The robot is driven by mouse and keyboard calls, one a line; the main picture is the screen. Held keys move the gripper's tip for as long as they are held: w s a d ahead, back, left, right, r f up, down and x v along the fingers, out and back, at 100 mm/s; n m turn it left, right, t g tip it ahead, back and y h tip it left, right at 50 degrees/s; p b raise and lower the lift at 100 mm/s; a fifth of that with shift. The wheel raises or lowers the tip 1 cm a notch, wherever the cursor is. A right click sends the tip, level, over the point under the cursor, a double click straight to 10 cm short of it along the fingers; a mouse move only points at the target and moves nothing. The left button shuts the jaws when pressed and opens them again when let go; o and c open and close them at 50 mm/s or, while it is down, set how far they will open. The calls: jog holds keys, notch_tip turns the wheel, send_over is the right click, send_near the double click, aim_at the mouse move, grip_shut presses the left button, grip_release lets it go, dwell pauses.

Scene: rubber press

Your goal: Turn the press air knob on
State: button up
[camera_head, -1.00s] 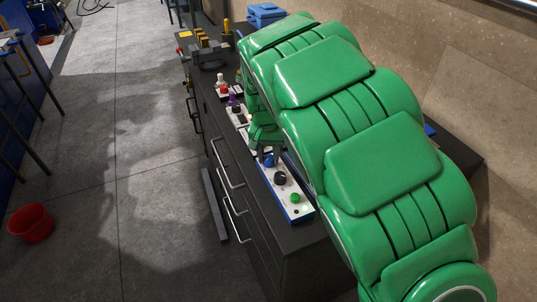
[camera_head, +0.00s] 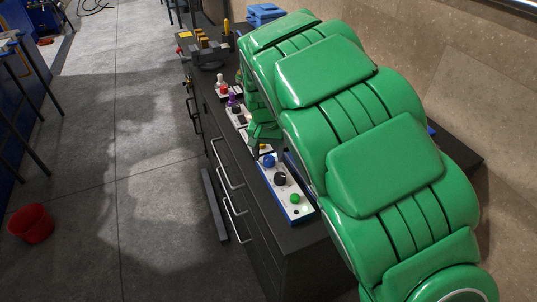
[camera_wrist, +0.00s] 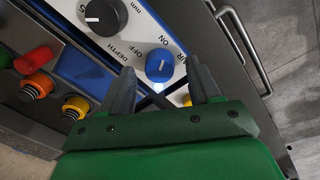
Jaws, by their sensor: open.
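The press air knob is a blue round knob (camera_wrist: 161,66) on a white and blue control panel (camera_head: 298,211). In the wrist view the words ON, OFF and AIR are printed around it, and it carries a short white mark. It also shows in the head view (camera_head: 269,160), just below my gripper (camera_head: 262,147). In the wrist view the two dark fingers of my gripper (camera_wrist: 162,72) are apart, one on each side of the knob. I cannot tell whether they touch it. My green arm hides part of the bench.
A black DEPTH knob (camera_wrist: 103,16) sits beside the blue knob. A green button (camera_head: 295,198) is at the panel's near end. Orange and yellow fittings (camera_wrist: 38,85) stand at left in the wrist view. Drawer handles (camera_head: 228,165) line the bench front. The floor at left is mostly clear.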

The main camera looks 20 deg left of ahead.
aim_at(267, 158)
jog(key=r, duration=0.6)
jog(key=shift+a+r, duration=0.2)
jog(key=shift+r, duration=0.3)
jog(key=shift+d+r, duration=0.1)
jog(key=shift+d, duration=0.1)
jog(key=s+d+r+m+g+y, duration=0.1)
jog(key=s+d+r+m+y, duration=0.6)
jog(key=d+r, duration=0.55)
jog(key=s+d+f+n+h, duration=0.2)
jog(key=s+d+f+h, duration=0.1)
jog(key=s+d, duration=0.9)
jog(key=s+d+f+n+g+h, duration=0.1)
jog(key=s+d+f+n+h, duration=0.1)
jog(key=s+d, duration=1.1)
notch_tip(267, 158, down, 3)
jog(key=shift+s+d+r+n+h, duration=0.2)
jog(key=shift+n+h, duration=0.1)
jog(key=shift+h, duration=0.4)
